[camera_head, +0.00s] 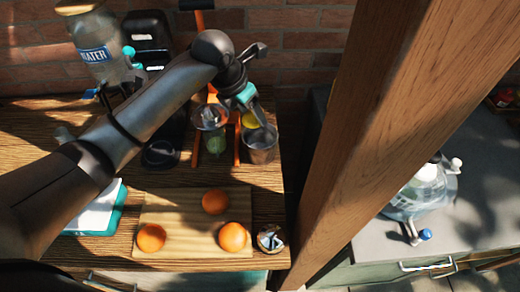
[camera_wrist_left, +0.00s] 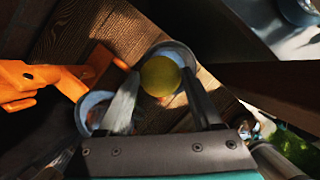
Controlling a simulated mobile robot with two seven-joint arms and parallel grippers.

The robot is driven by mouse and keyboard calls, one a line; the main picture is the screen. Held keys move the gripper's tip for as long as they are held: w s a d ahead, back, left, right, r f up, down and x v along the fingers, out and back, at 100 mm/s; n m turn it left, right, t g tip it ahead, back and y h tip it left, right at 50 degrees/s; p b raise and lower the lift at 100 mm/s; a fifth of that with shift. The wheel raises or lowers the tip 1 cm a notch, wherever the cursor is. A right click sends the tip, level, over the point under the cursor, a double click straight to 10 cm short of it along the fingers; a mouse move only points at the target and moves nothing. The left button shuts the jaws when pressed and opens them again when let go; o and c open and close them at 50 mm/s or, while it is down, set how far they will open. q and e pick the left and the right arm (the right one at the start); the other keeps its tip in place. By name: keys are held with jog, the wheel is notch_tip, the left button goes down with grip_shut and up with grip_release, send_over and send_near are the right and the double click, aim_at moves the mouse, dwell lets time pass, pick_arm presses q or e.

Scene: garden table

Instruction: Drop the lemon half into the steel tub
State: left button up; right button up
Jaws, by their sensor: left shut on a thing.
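My left gripper (camera_head: 250,112) reaches in from the left and is shut on the yellow lemon half (camera_head: 249,120). In the left wrist view the lemon half (camera_wrist_left: 160,76) sits between the two fingertips (camera_wrist_left: 160,84). The steel tub (camera_head: 261,148) stands at the right part of the wooden table, just below the lemon half in the head view. In the left wrist view its rim (camera_wrist_left: 184,52) shows around the far side of the lemon half, which covers most of the opening. My right gripper is not in view.
An orange-framed press (camera_head: 197,135) with a clear cup (camera_head: 210,117) stands left of the tub; its orange handle (camera_wrist_left: 30,80) shows in the left wrist view. A cutting board (camera_head: 185,235) with oranges lies in front. A wooden post (camera_head: 350,130) rises to the right.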

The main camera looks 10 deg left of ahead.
pick_arm(q)
jog(key=shift+f, duration=0.3)
jog(key=o, duration=1.6)
jog(key=shift+c, duration=0.2)
jog(key=shift+r, duration=0.15)
jog(key=v, duration=1.5)
jog(key=shift+b, duration=0.4)
jog(key=shift+a, duration=0.1)
